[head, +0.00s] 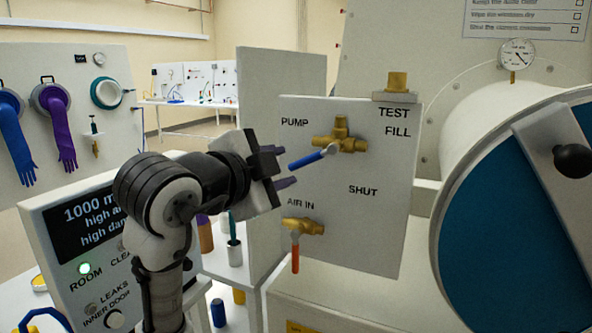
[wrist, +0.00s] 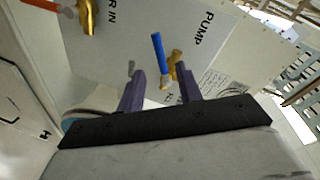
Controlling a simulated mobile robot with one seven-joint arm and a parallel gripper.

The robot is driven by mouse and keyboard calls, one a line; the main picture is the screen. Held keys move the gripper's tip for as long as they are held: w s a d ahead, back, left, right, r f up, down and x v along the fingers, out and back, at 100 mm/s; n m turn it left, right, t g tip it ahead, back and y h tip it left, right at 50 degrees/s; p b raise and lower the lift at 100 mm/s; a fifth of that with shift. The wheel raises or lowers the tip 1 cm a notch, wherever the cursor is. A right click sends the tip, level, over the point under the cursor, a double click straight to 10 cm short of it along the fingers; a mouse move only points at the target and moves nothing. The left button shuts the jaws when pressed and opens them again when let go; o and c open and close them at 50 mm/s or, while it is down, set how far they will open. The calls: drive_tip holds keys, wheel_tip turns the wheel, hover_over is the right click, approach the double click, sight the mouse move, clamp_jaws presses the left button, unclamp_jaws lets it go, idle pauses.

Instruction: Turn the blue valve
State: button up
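The blue valve is a brass body (head: 342,137) with a blue lever handle (head: 312,159), mounted on a pale upright panel (head: 345,235). The handle points left and slightly down, below the PUMP label. My gripper (head: 287,167) is at the handle's left end, in front of the panel. In the wrist view the gripper (wrist: 161,82) has its two purple fingers apart, with the blue handle (wrist: 157,50) showing in the gap between them and the brass body (wrist: 174,66) close by. The gripper holds nothing; I cannot tell whether a finger touches the handle.
A second brass valve (head: 303,226) with an orange handle (head: 295,254) hangs below, under AIR IN. A large round blue door (head: 515,205) with a black knob stands at right. A pressure gauge (head: 517,55) is above. A sign panel (head: 90,235) stands at lower left.

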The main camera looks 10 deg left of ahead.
drive_tip(key=shift+v, duration=1.65)
drive_tip(key=shift+c, duration=0.4)
